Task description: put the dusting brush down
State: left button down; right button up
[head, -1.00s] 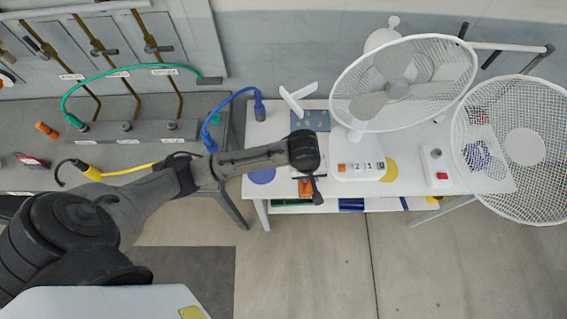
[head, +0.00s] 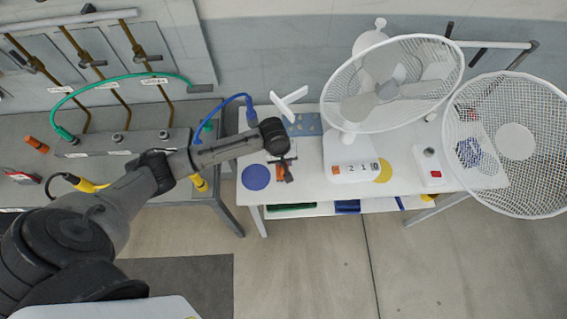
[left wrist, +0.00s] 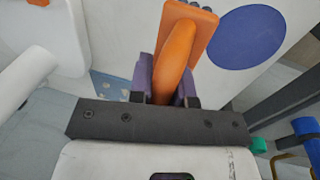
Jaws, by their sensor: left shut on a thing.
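The dusting brush (left wrist: 174,62) is orange, with a rounded handle and a flat head whose dark bristle ends show at the top of the left wrist view. My left gripper (left wrist: 166,85) is shut on its handle, with a purplish finger on either side. In the head view my left gripper (head: 282,170) is over the front left part of the white table (head: 310,178), right of a blue disc (head: 256,177). The disc also shows in the left wrist view (left wrist: 247,37), right of the brush head. I cannot tell whether the brush touches the table. My right gripper is out of view.
A white fan (head: 392,85) on a base with numbered tags (head: 353,172) stands right of my gripper. A loose fan grille (head: 512,145) is farther right. A blue-grey plate (head: 305,124) and a white bladed part (head: 287,104) lie behind. A grey bench (head: 130,170) is at left.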

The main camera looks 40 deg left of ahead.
pick_arm(q)
jog(key=shift+w+a+f, duration=0.1)
jog(key=shift+a+f, duration=0.1)
jog(key=shift+a, duration=0.15)
jog(key=shift+f, duration=0.4)
notch_tip(320, 180, down, 2)
jog(key=shift+f+p, duration=0.1)
jog(key=shift+p, duration=0.55)
jog(key=shift+f, duration=0.3)
jog(key=c, duration=1.1)
grip_release()
jog(key=shift+o, duration=0.2)
